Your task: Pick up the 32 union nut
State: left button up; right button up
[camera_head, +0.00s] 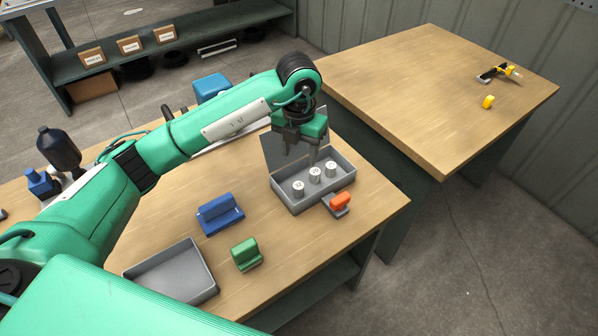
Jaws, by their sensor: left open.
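Three white union nuts stand in a row in a grey open-lidded box: a near-left nut (298,189), a middle nut (315,175) and a far-right nut (331,169). Each has a dark marking on top, too small to read, so I cannot tell which is the 32. The grey box (292,208) sits near the table's right end. My left gripper (302,155) is open, pointing down above the back of the box, with nothing seen between its fingers. It appears apart from the nuts. My right gripper is out of view.
An orange-handled piece (340,203) sits at the box's front right. A blue block (220,213), a green block (246,254) and an empty grey tray (205,293) lie nearer. A second wooden table (430,95) holds yellow items. A dark bottle (59,150) stands left.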

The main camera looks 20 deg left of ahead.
aim_at(298, 186)
pick_arm(q)
notch_tip(298, 186, down, 8)
jog(key=shift+a+f+p, duration=0.1)
jog(key=shift+f+p, duration=0.1)
jog(key=shift+p, duration=0.2)
notch_tip(298, 186, down, 4)
jog(key=shift+s+p, duration=0.1)
jog(key=shift+p, duration=0.35)
jog(key=shift+f, duration=0.55)
jog(key=c, duration=1)
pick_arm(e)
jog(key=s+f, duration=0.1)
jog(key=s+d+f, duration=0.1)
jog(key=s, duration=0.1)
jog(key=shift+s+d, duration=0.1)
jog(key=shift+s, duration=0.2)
